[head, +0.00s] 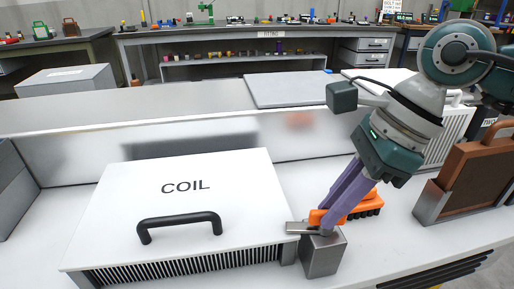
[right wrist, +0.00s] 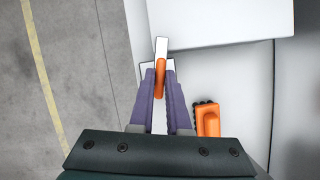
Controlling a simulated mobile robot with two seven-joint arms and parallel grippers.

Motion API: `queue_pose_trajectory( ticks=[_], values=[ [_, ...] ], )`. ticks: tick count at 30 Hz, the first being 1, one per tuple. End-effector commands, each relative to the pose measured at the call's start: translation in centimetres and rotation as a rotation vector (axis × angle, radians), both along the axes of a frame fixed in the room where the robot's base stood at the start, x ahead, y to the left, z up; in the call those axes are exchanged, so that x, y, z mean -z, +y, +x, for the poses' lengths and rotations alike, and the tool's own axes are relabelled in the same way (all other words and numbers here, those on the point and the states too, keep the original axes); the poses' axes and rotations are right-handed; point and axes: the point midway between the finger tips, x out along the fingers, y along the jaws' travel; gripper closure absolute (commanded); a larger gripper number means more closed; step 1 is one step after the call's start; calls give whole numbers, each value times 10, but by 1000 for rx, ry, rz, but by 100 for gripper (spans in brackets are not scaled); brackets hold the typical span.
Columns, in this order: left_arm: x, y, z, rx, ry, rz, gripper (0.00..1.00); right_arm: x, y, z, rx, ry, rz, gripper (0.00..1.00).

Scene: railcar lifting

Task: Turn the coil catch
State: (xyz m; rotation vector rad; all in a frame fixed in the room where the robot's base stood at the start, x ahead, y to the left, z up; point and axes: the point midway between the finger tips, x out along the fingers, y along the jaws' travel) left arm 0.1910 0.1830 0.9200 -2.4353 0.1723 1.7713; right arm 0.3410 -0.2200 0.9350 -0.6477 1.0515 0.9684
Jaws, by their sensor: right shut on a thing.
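The white COIL box (head: 185,187) has a black bar handle (head: 180,222) on its lid and a slotted front. The coil catch (head: 300,228) is a flat metal bar with an orange grip, on a grey block (head: 322,256) at the box's right front corner. The bar points left, its end at the lid's corner. My right gripper (head: 326,222) is shut on the catch's orange grip. In the right wrist view the grip (right wrist: 160,75) is between the purple fingers (right wrist: 160,84), and the box lid (right wrist: 225,20) is above. My left gripper is out of view.
An orange object with dark bristles (head: 367,205) lies just behind my right fingers. A brown case (head: 474,180) stands in a metal holder at the right. A grey slab (head: 290,89) lies on the raised ledge behind. The bench front is clear right of the block.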

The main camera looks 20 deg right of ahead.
Motion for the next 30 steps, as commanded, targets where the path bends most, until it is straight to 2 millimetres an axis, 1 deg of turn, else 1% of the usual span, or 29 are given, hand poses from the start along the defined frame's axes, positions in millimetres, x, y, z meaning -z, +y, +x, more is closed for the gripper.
queue_pose_trajectory(
  ticks=[5, 6, 12, 14, 20, 23, 26, 30],
  values=[
    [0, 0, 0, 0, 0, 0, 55, 0, 0, 0, 2, 0, 1, 100],
    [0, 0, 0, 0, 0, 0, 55, 0, 0, 0, 2, 0, 2, 83],
    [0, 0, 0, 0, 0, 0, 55, 0, 0, 0, 1, -1, 2, 60],
    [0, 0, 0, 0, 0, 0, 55, 0, 0, 0, 1, -1, 2, 55],
    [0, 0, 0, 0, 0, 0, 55, 0, 0, 0, 0, -1, 2, 55],
    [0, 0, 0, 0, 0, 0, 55, -4, -1, 0, 0, -2, 1, 55],
    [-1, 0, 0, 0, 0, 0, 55, -15, -6, -1, 1, -5, -1, 55],
    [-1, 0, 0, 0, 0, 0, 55, -41, -16, -6, 1, -5, -3, 55]
  ],
)
